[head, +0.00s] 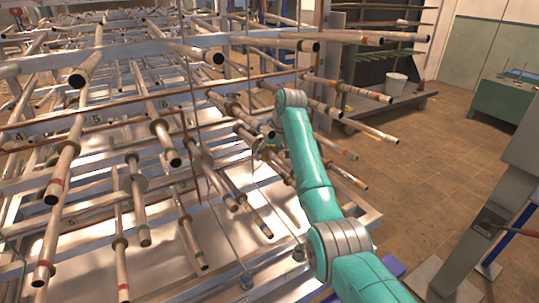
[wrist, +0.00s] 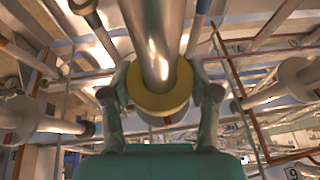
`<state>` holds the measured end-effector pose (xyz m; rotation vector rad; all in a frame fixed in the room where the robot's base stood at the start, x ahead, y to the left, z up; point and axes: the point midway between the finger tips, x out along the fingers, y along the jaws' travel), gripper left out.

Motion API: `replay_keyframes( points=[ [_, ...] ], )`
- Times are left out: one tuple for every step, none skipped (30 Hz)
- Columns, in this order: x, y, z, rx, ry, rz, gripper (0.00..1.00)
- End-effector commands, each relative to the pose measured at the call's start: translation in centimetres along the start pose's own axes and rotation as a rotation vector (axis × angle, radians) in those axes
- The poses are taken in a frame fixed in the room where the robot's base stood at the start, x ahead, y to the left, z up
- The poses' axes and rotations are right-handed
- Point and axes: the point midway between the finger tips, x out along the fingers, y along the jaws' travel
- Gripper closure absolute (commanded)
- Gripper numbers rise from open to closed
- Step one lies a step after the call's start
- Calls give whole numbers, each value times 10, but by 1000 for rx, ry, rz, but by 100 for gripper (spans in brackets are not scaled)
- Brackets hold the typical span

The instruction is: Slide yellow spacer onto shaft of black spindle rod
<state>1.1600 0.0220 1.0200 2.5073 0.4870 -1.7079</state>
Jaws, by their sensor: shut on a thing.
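The yellow spacer (wrist: 158,104) is a thick ring in the middle of the wrist view. My gripper (wrist: 160,98) is shut on it, one finger at each side. A shiny metal shaft (wrist: 157,40) comes down from the top of the wrist view and meets the middle of the ring. The ring appears around the shaft, but I cannot tell how deep it sits. I cannot make out a black part of the spindle rod. In the head view my gripper (head: 268,143) is small among the rods at the right side of the rack, and the spacer cannot be made out.
A metal rack (head: 120,55) with many protruding rods and collars fills the left and middle. Rod ends (head: 383,137) stick out close around my arm. Thin rust-red bars (wrist: 235,85) run near the gripper.

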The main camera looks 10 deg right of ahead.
Motion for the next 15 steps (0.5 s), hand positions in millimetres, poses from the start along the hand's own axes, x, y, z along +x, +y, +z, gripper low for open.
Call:
replay_keyframes(
  points=[
    [2, 0, -1, 1, -4, 0, 80],
    [3, 0, -2, 1, -3, 0, 80],
    [3, 0, -4, 0, -2, 0, 80],
    [4, 0, -5, 0, -2, 0, 80],
    [5, 0, -6, 0, -3, 0, 80],
    [6, 0, -7, 0, -4, 0, 80],
    [6, 0, -9, 0, -4, 0, 80],
    [7, 0, -10, 0, -4, 0, 80],
    [7, 0, -12, 0, -3, 0, 80],
    [8, 0, -13, 0, -3, 0, 80],
    [9, 0, -14, 0, -4, 0, 80],
    [10, 0, -15, 0, -4, 0, 80],
    [10, 0, -16, 0, -4, 0, 80],
    [11, 0, -18, 0, -4, 0, 80],
    [11, 0, -20, 0, -2, 0, 80]
  ],
)
